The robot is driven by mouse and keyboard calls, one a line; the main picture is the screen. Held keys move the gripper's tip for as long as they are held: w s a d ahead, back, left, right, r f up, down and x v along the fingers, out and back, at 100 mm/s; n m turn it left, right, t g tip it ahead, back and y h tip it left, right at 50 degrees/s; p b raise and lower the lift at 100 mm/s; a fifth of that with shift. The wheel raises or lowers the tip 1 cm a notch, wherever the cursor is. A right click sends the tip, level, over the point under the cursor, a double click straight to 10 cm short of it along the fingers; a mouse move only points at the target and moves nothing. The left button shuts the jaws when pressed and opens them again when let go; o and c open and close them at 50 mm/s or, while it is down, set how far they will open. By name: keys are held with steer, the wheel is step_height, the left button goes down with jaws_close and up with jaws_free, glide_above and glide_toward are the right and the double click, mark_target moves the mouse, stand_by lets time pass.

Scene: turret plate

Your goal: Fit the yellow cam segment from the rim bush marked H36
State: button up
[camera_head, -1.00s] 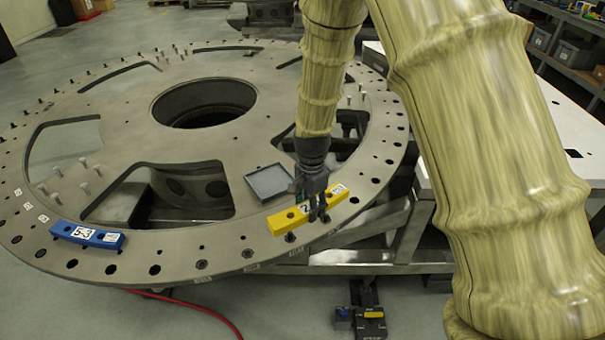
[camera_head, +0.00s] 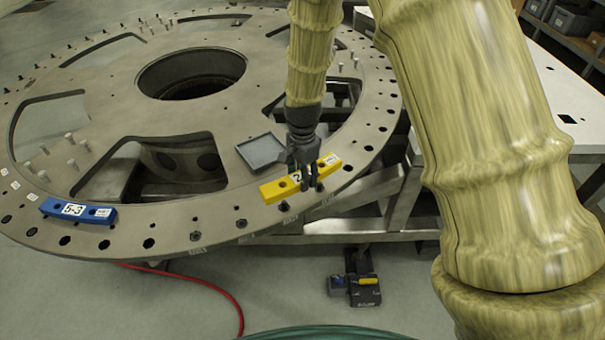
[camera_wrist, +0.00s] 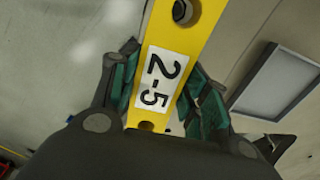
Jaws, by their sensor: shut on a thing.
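The yellow cam segment (camera_head: 273,191) is a slightly curved bar with holes and white labels. It lies along or just above the near right rim of the turret plate (camera_head: 215,226); I cannot tell if it touches. My gripper (camera_head: 311,185) is shut on it near its middle, from above. In the wrist view the yellow segment (camera_wrist: 185,45) runs between the green-padded fingers (camera_wrist: 163,90), with a label reading 2-5. A second label sits at its right end, too small to read. The rim mark H36 cannot be made out.
A blue segment (camera_head: 62,208) labelled 5-3 lies on the rim at the left. A shallow grey tray (camera_head: 262,152) is on the plate behind my gripper; it also shows in the wrist view (camera_wrist: 275,80). Upright pins (camera_head: 72,165) and large cut-outs break the plate's surface. A tool (camera_head: 355,288) lies on the floor.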

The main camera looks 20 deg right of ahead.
mark_target(303, 198)
steer(key=shift+f+b, duration=0.95)
steer(key=shift+f, duration=0.4)
steer(key=shift+f+b, duration=0.6)
steer(key=shift+f, duration=1.45)
steer(key=o, duration=1.3)
steer(key=shift+o, duration=0.2)
steer(key=shift+r, duration=0.1)
step_height(303, 198, up, 12)
steer(key=shift+f, duration=0.1)
